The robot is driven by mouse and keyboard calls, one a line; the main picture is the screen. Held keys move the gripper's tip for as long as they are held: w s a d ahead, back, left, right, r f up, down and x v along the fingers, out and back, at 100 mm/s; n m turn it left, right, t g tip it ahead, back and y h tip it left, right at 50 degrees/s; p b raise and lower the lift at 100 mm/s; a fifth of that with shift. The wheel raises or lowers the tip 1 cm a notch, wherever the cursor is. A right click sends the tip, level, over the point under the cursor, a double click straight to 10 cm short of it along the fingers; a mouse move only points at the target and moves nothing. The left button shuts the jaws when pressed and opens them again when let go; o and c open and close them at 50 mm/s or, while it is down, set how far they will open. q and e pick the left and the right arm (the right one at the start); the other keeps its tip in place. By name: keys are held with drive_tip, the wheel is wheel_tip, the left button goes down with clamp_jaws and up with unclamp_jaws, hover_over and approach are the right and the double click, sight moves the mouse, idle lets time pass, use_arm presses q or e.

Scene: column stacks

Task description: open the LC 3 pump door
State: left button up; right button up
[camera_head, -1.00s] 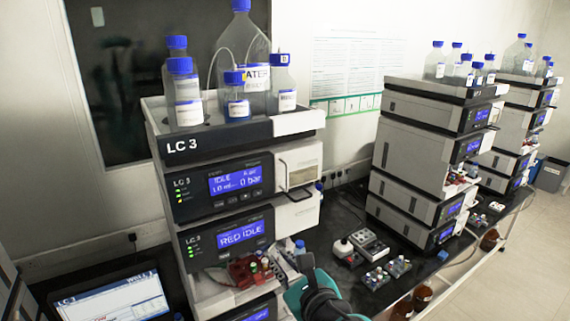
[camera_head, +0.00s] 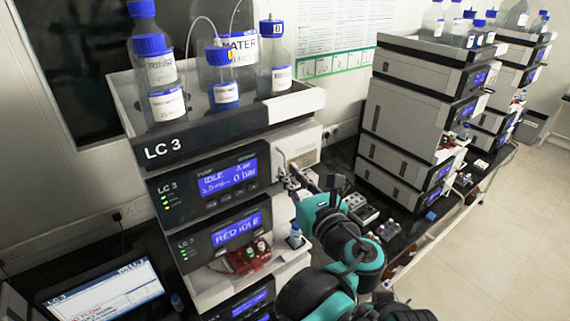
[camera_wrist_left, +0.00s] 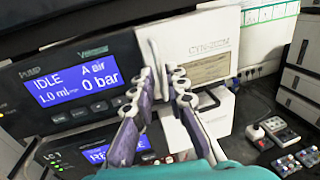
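The LC 3 pump unit (camera_head: 210,185) has a blue screen reading IDLE and 0 bar; it fills the left of the left wrist view (camera_wrist_left: 75,85). Its pale door (camera_head: 302,143) is at the right of the front and looks shut. In the left wrist view the door (camera_wrist_left: 205,45) carries a pale upright handle (camera_wrist_left: 154,55). My left gripper (camera_head: 290,178) is at the door front. In its wrist view the fingers (camera_wrist_left: 164,76) are apart, with the handle's lower part between them, nearer the left finger. I cannot tell whether they touch it. My right gripper is not in view.
Capped bottles (camera_head: 222,75) stand in the tray on top of the stack. A laptop (camera_head: 105,290) is at lower left. Another stack (camera_head: 415,110) stands to the right, with small devices on the bench between.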

sight(299, 155)
use_arm(q)
drive_tip(key=x, duration=0.3)
drive_tip(key=shift+w+f, duration=0.1)
drive_tip(key=shift+w, duration=0.05)
clamp_jaws()
drive_tip(key=shift+d, duration=0.1)
